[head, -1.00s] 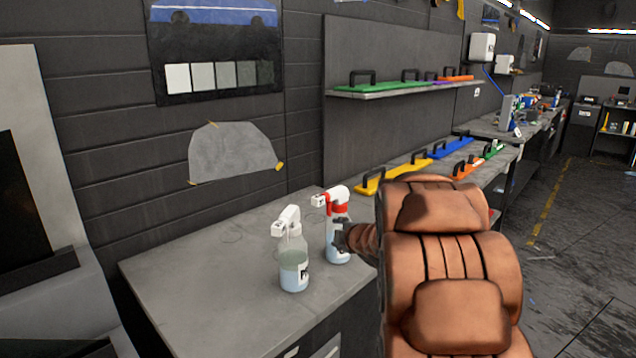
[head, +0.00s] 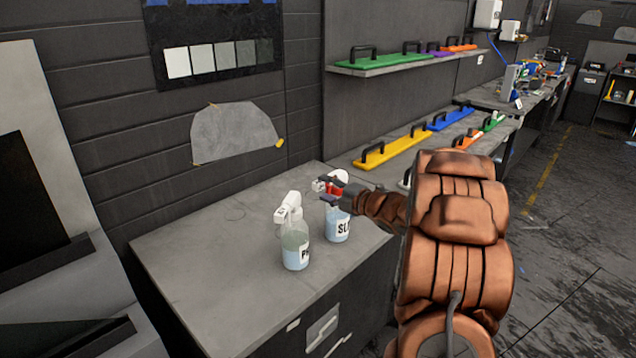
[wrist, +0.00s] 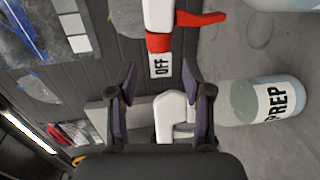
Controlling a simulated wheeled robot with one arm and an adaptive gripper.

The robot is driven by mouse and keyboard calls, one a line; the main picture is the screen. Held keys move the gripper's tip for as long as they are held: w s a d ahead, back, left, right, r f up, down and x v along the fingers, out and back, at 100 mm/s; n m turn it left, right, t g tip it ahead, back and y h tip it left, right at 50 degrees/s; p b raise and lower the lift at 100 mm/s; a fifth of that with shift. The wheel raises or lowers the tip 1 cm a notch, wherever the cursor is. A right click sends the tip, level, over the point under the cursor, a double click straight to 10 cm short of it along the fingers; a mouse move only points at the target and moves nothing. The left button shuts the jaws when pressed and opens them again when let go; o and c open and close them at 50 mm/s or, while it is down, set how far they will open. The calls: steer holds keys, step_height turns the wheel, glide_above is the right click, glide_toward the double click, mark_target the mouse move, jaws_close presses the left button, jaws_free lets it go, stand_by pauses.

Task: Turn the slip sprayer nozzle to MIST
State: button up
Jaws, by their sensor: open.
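The slip sprayer (head: 338,229) stands upright on the grey counter, its label partly readable as "SL". Its white head and red parts are partly hidden by my gripper (head: 324,190). In the wrist view, its white nozzle (wrist: 160,66) reads OFF, beside a red band and red trigger (wrist: 200,19). My gripper (wrist: 158,76) is open, with one finger on each side of the nozzle's line. The nozzle tip appears level with the fingertips; I cannot tell whether they touch it.
The PREP sprayer (head: 295,250) stands just left of the slip sprayer on the counter (head: 200,270). Its white head (wrist: 172,112) shows between my fingers in the wrist view. Squeegee-like tools, including a yellow one (head: 392,147), lie behind. The counter's left part is clear.

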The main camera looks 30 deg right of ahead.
mark_target(321, 186)
steer(key=shift+p+x, duration=0.5)
steer(key=shift+x, duration=1.45)
steer(key=shift+c, duration=0.3)
jaws_close()
